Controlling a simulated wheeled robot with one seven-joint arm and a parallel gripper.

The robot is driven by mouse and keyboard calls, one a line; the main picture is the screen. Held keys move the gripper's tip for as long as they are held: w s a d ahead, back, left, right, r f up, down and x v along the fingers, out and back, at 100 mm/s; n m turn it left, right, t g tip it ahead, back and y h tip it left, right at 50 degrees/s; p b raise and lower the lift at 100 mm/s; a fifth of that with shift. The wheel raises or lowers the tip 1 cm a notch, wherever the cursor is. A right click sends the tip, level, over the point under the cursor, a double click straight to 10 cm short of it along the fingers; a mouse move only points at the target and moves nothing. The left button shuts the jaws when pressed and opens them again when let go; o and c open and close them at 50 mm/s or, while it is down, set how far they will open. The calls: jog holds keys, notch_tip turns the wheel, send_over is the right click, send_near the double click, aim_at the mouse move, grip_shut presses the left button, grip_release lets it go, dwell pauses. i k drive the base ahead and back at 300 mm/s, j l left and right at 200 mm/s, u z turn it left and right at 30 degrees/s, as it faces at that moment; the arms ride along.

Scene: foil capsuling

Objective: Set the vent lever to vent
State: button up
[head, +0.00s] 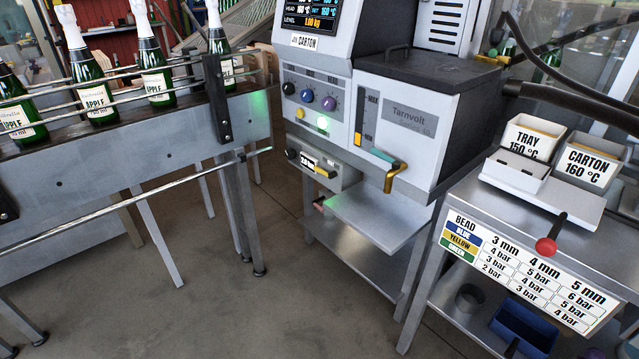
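No lever in the head view carries a readable vent label, so I cannot tell for sure which one is the vent lever. A small yellow lever (325,173) sticks out at the right of a low grey box, beside a small display (308,163) and a black knob (291,154). A larger yellow bent piece (395,176) sits on the front of the grey machine (420,115), with a teal handle (383,155) just above it. My gripper is not in view.
A conveyor (130,150) with rails and several green bottles stands at the left. A shelf (375,215) juts out below the machine. The right table (590,235) holds two labelled bins and a bead chart (525,270). The floor (240,310) in front is clear.

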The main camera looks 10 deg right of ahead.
aim_at(331, 174)
jog(key=i+j+z, duration=0.1)
jog(key=i+j, duration=0.15)
jog(key=i+j+u, duration=0.1)
jog(key=i+j, duration=0.15)
jog(key=i, duration=0.5)
jog(key=i+j+u, duration=0.15)
jog(key=i, duration=0.6)
jog(key=i+j+u, duration=0.1)
jog(key=i, duration=0.6)
